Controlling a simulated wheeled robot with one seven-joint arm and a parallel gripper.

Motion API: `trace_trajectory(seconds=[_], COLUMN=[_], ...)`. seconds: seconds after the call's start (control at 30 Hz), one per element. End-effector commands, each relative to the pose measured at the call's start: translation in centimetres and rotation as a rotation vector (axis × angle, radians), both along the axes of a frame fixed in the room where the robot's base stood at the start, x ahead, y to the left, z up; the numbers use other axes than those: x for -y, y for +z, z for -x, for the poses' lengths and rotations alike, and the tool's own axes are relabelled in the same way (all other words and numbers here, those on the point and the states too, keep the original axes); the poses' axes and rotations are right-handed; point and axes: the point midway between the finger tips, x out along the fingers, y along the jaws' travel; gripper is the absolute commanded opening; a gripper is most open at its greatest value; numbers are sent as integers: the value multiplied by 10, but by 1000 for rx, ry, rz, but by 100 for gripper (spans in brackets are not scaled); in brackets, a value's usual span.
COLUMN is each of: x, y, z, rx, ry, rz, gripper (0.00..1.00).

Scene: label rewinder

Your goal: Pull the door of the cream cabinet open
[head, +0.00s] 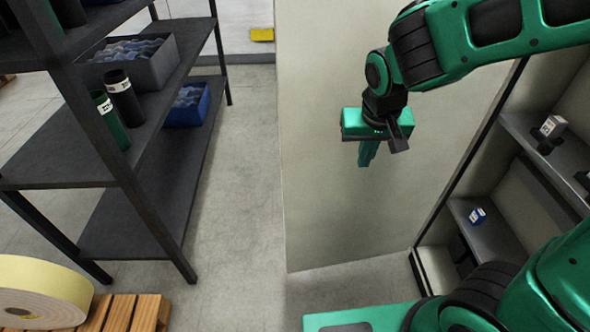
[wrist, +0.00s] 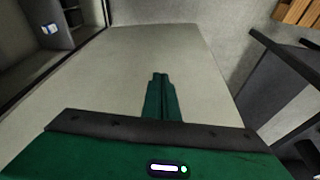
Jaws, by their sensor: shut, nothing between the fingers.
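The cream cabinet's door (head: 330,200) stands wide open, swung out to the left of the cabinet opening in the head view. It also fills the middle of the wrist view (wrist: 195,65). The open cabinet (head: 429,262) shows grey shelves inside at the right. My gripper (head: 367,160) is in front of the door's inner face, with its fingers together and nothing between them. In the wrist view the closed fingers (wrist: 160,80) point along the door face. I cannot tell whether they touch it. No handle is visible.
Small boxes (head: 477,215) sit on the cabinet shelves. A dark shelf rack (head: 150,190) with bins and cylinders stands at the left. A label roll (head: 45,285) lies on a wooden pallet (head: 120,312) at bottom left. Bare floor (head: 235,200) lies between rack and door.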

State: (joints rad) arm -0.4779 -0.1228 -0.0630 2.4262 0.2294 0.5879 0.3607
Motion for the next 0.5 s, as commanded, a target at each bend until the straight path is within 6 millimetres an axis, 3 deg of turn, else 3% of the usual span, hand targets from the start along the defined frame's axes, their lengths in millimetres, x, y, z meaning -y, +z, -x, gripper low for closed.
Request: trace_trajectory(seconds=[0.03,0.2,0.33,0.5], x=[-29,-102,-134,-146], y=[-5,-17,-22,-29], z=[-5,-13,-12,-13], rx=[15,69,90,98], ry=[48,149,190,206], rz=[-1,-26,-40,-46], gripper=[0,0,0,0])
